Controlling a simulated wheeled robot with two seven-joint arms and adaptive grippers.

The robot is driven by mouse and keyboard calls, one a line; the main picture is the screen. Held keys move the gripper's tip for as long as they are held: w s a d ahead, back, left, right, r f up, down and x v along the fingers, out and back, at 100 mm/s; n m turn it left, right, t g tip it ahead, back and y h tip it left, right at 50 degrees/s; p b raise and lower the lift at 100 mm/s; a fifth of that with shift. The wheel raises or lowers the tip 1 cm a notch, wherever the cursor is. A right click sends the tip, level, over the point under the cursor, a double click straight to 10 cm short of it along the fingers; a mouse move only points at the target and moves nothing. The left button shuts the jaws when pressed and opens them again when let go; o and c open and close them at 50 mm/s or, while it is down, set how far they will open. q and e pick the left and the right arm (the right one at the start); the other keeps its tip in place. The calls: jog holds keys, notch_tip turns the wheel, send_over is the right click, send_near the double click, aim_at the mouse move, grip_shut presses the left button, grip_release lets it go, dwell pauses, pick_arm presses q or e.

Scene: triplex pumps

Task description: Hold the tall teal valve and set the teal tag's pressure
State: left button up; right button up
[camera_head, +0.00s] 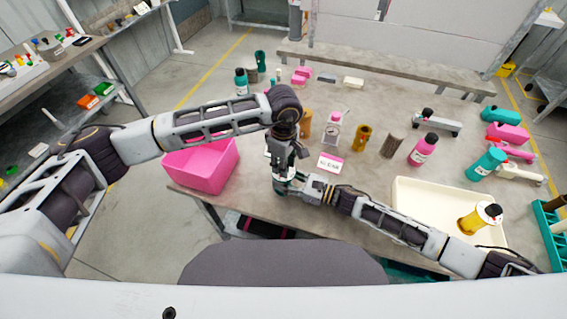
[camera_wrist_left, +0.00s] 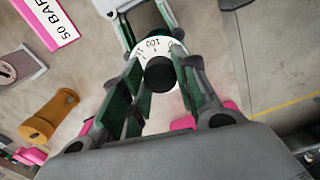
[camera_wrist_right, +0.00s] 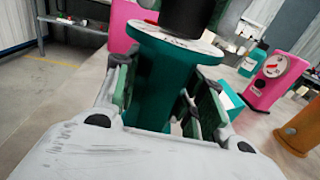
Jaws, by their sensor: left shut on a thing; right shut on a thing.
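The tall teal valve stands near the table's front edge, mostly hidden by my grippers in the head view. In the right wrist view its teal body (camera_wrist_right: 160,85) is upright between the fingers of my right gripper (camera_wrist_right: 155,108), which is shut on it. My left gripper (camera_wrist_left: 160,85) comes down from above, shut on the valve's black knob (camera_wrist_left: 160,75). A white numbered dial (camera_wrist_left: 152,46) around the knob shows a 100 mark; the exact setting cannot be read. A pink-edged tag (camera_head: 330,162) lies to the right; it reads 50 BAR in the left wrist view (camera_wrist_left: 50,20). No teal tag is visible.
A pink bin (camera_head: 203,170) is left of the grippers.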

pick_arm(q)
jog(key=shift+n, duration=0.4)
jog(key=n, duration=0.6)
jog(key=shift+n, duration=0.4)
jog(key=n, duration=0.4)
jog(key=shift+w, duration=0.1)
jog(key=shift+n, duration=2)
jog(key=o, duration=1)
jog(key=shift+o, duration=0.2)
